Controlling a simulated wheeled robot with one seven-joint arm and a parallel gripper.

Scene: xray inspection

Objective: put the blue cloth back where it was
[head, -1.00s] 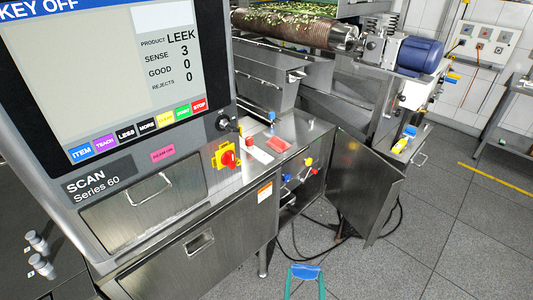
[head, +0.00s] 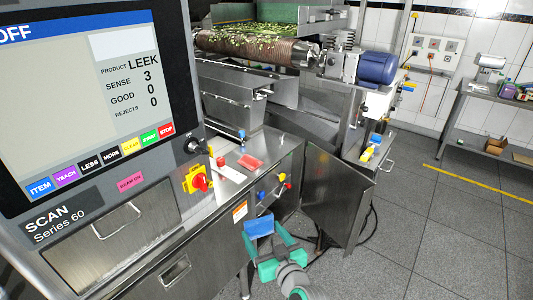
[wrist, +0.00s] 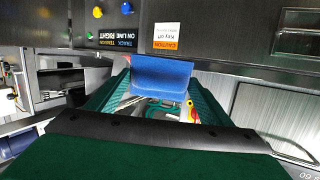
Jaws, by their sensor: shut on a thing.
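The blue cloth (head: 258,227) is a small folded pad at the tips of my gripper (head: 265,250), in front of the steel cabinet. In the wrist view the cloth (wrist: 162,72) spans the gap between the two green fingers of my gripper (wrist: 158,85), which are shut on it. It is held up in the air, clear of the floor. A red flat piece (head: 250,162) lies on the steel counter (head: 228,200).
An open steel door (head: 338,198) stands right of the cabinet. Yellow and blue items (head: 370,150) sit on a ledge beyond it. Grey floor (head: 430,230) at right is clear.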

